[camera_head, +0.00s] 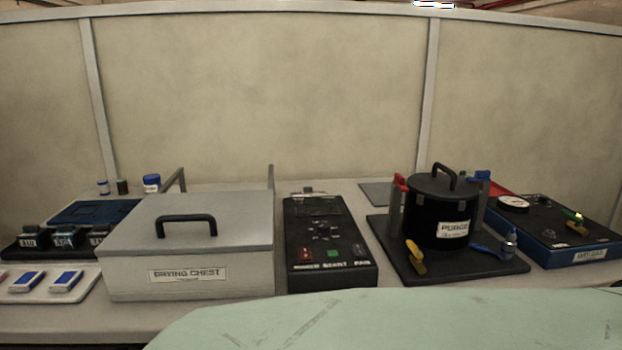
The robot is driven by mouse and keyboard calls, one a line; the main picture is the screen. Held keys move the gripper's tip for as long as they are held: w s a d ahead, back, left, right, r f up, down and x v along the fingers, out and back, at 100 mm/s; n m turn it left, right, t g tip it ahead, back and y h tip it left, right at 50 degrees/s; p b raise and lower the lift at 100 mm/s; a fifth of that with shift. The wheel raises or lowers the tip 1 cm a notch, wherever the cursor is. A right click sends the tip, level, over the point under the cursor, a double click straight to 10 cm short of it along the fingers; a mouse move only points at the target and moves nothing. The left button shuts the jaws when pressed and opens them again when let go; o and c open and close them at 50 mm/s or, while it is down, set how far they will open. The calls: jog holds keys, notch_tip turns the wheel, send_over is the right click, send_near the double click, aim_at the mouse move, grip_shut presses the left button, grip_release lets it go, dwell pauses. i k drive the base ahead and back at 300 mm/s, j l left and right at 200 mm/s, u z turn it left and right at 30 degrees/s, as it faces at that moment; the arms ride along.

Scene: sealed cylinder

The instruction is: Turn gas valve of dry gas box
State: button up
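The dry gas box (562,252) stands at the far right of the bench, a low blue box with a black top and a white label on its front. A round white gauge (512,203) sits at the left of its top. A small valve with a yellow and green handle (574,217) sits toward the right of its top. The handle's exact angle is too small to tell. My gripper is not in view.
Left of the box, a black purge canister (438,218) stands on a dark base (450,269) with yellow, blue and red levers. A control panel (326,245) and a grey drying chest (186,255) stand further left. The back wall (260,90) closes the bench behind.

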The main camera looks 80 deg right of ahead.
aim_at(578, 219)
jog(key=z, duration=4)
jog(key=i+l, duration=0.2)
jog(key=l, duration=0.2)
jog(key=i+l, duration=0.15)
jog(key=l, duration=0.25)
jog(key=i+l, duration=0.2)
jog(key=l, duration=0.2)
jog(key=l+u, duration=0.15)
jog(key=u, duration=0.2)
jog(key=i+l+u, duration=0.1)
jog(key=u, duration=0.3)
jog(key=l+u, duration=0.2)
jog(key=u, duration=0.35)
jog(key=i, duration=0.5)
